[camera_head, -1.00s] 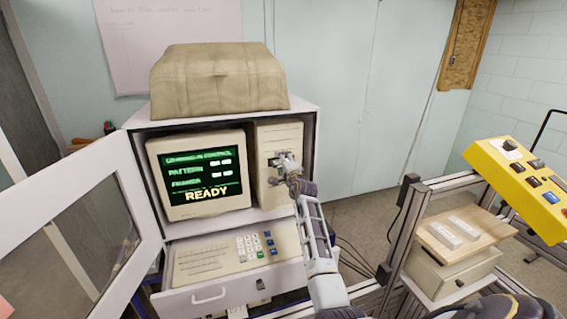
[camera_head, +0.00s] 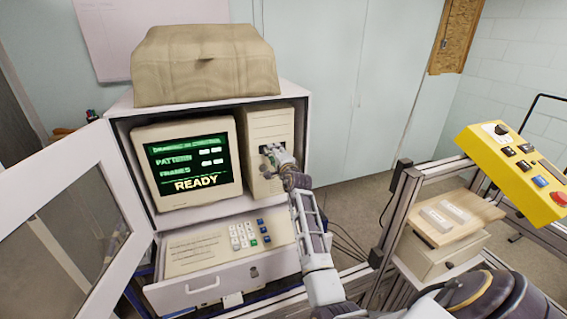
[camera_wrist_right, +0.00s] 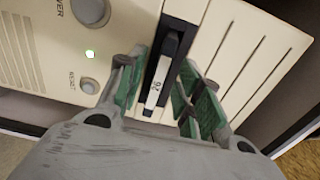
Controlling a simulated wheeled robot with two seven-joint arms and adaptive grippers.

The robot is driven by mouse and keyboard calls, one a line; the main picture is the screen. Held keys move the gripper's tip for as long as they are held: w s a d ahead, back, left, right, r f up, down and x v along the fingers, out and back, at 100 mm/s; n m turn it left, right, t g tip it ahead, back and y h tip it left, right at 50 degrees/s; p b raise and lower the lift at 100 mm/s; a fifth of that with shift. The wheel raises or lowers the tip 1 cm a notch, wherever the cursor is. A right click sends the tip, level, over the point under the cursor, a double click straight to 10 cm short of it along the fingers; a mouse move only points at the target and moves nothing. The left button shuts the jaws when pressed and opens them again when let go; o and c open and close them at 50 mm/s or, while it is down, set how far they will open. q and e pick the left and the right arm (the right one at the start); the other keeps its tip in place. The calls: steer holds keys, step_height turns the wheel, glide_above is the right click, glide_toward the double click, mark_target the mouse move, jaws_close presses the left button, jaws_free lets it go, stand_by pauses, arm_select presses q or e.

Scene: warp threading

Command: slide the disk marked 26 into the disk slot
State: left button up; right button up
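The beige computer unit (camera_head: 268,127) stands upright in the cabinet, right of the monitor. My right gripper (camera_head: 271,151) is at its front face. In the right wrist view, the black disk with a white label reading 26 (camera_wrist_right: 157,86) is lined up with the dark disk slot (camera_wrist_right: 182,12). How deep it sits in the slot I cannot tell. My right gripper (camera_wrist_right: 160,68) has its green-padded fingers on both sides of the disk, with visible gaps, so it looks open. The head view hides the disk behind the gripper. My left gripper is not in view.
The monitor (camera_head: 187,165) reads READY. A keypad drawer (camera_head: 223,270) is pulled out below the gripper, and the cabinet door (camera_head: 30,190) is open at left. A yellow button box (camera_head: 515,170) and a wooden board (camera_head: 470,222) stand at right.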

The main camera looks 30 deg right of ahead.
steer(key=r+v, duration=0.1)
steer(key=v, duration=0.9)
steer(key=shift+s+r, duration=0.15)
steer(key=shift+r, duration=0.1)
